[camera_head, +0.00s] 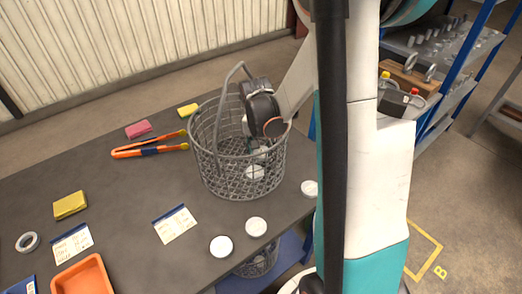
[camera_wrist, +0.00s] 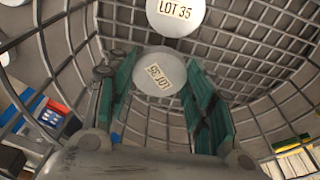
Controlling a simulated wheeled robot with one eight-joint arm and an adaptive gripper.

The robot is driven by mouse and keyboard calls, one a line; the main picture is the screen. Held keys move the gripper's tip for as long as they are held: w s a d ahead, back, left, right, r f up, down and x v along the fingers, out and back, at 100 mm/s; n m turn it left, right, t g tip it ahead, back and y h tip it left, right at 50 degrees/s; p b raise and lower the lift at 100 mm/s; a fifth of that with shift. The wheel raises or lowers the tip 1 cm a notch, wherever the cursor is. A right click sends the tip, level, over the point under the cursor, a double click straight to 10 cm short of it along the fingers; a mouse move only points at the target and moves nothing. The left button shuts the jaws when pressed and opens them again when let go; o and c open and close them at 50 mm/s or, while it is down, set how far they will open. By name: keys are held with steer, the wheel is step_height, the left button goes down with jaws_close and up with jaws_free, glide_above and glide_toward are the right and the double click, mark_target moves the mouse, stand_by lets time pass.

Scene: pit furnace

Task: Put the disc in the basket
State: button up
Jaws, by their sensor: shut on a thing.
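The round wire basket (camera_head: 215,165) stands on the dark table, and my gripper (camera_head: 258,153) reaches down inside it. In the wrist view my gripper's green fingers (camera_wrist: 166,88) are shut on a white disc (camera_wrist: 158,75) marked LOT 35, with the basket's wire mesh (camera_wrist: 255,60) around them. A second white disc (camera_wrist: 177,12) marked LOT 35 shows beyond the fingertips, against the mesh. In the head view a white disc (camera_head: 254,173) shows low in the basket; I cannot tell which of the two it is. The wrist and wires partly hide the fingers there.
Loose white discs lie outside the basket: one at its right (camera_head: 310,188), two in front (camera_head: 256,227) (camera_head: 221,246). Orange tongs (camera_head: 150,150), sponges (camera_head: 70,205), a tape ring (camera_head: 27,242) and an orange tray (camera_head: 82,275) lie left. The basket's handle (camera_head: 222,90) stands up beside my wrist.

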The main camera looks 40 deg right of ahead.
steer(key=shift+f+b, duration=0.5)
steer(key=shift+f, duration=0.1)
steer(key=o, duration=1.4)
steer(key=shift+c, duration=0.2)
steer(key=shift+r+p, duration=0.55)
steer(key=shift+r, duration=0.1)
step_height(320, 180, up, 12)
steer(key=s+a+p, duration=0.1)
steer(key=p, duration=0.3)
steer(key=shift+a, duration=0.25)
steer(key=shift+f, duration=0.1)
